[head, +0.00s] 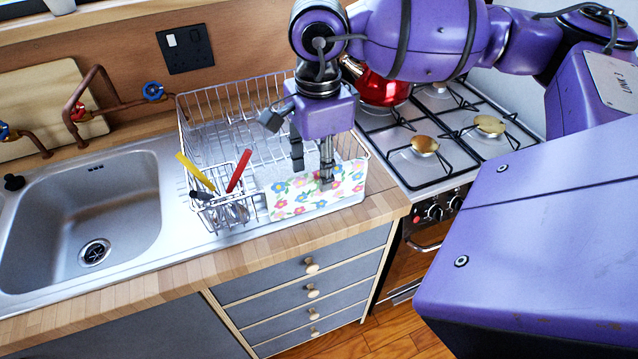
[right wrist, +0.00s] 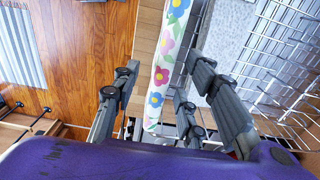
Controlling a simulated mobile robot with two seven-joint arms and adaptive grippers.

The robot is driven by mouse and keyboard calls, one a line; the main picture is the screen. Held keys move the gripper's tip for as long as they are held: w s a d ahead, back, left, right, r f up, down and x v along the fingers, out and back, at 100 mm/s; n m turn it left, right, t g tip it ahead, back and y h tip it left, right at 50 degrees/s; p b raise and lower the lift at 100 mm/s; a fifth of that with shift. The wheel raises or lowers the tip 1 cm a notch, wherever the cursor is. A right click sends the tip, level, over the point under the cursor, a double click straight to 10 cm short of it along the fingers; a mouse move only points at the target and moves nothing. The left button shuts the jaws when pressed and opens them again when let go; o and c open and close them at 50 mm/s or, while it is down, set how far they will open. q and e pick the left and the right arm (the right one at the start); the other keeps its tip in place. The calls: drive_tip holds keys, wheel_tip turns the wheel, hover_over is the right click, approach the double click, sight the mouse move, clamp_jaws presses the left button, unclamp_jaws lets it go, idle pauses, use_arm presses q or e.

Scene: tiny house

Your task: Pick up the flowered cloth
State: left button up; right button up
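The flowered cloth (head: 290,195) is white with pink, blue, yellow and orange flowers. It hangs over the front side of the wire dish rack (head: 212,108). My right gripper (head: 312,178) points down at the cloth's top edge, with one finger in front of it and another on the rack side. In the right wrist view the cloth (right wrist: 166,60) shows edge-on as a narrow strip between the open fingers, with a gap on each side. My left gripper is not in view.
A cutlery holder (head: 228,212) with yellow- and red-handled utensils sits left of the cloth. The sink (head: 80,220) is further left. The gas stove (head: 425,165) with a red kettle (head: 385,90) stands right of the rack. Drawers (head: 300,290) are below the counter.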

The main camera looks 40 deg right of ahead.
sight(317, 172)
drive_tip(key=shift+w+f, duration=0.15)
drive_tip(key=shift+f, duration=0.6)
drive_tip(key=shift+w+f, duration=0.1)
drive_tip(key=shift+f, duration=0.65)
clamp_jaws()
drive_tip(key=shift+r, duration=0.1)
